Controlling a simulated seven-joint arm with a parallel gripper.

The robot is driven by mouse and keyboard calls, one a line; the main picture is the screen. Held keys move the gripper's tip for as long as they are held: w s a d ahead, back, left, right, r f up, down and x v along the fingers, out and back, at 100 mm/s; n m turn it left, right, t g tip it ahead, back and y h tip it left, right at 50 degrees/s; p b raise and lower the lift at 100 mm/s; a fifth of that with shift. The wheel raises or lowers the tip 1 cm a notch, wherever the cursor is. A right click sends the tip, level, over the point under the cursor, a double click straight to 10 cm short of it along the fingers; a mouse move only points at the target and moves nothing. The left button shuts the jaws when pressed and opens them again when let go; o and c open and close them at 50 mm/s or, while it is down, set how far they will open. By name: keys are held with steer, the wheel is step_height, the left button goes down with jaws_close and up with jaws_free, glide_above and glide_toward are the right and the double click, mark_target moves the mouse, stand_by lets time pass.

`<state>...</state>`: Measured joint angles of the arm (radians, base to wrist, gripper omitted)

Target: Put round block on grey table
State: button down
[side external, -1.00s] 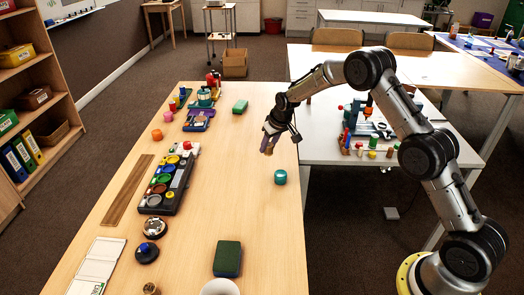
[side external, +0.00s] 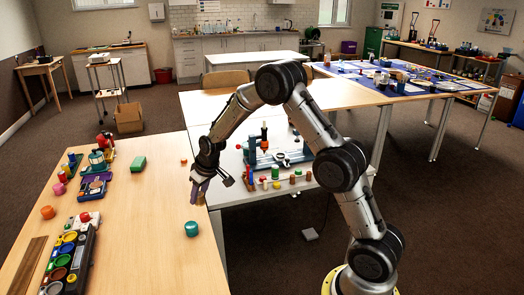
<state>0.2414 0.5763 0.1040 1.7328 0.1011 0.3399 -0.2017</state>
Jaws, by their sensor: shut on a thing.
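My gripper (side external: 199,192) points down above the right edge of the wooden table (side external: 150,230), close to the grey-white table (side external: 240,193). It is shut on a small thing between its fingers. The fingers mostly hide this thing, so I cannot tell its shape or be sure it is the round block. A teal round piece (side external: 191,229) stands upright on the wooden table, just below the gripper in the picture and apart from it. A tiny orange piece (side external: 183,161) lies farther back near the same edge.
The grey-white table holds a blue toy workbench (side external: 284,158) and a row of coloured pegs (side external: 275,182).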

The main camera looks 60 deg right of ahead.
steer(key=s+d+m+h, duration=0.1)
steer(key=s+d+m, duration=0.3)
steer(key=d, duration=0.9)
steer(key=shift+n, duration=0.5)
steer(key=w+d+f, duration=0.2)
steer(key=w, duration=0.1)
steer(key=w+d+f, duration=0.2)
steer(key=w+f, duration=0.1)
steer(key=w+d+f, duration=0.2)
steer(key=w+f, duration=0.1)
steer(key=shift+w+d+f, duration=0.15)
steer(key=shift+w+d, duration=0.1)
steer(key=shift+w, duration=0.05)
steer(key=shift+w+d+f, duration=0.2)
steer(key=shift+w+f, duration=0.25)
steer(key=shift+f, duration=0.15)
steer(key=shift+w+f, duration=0.1)
steer(key=shift+f, duration=1.5)
steer(key=shift+f, duration=0.15)
steer(key=shift+c, duration=2.4)
jaws_free()
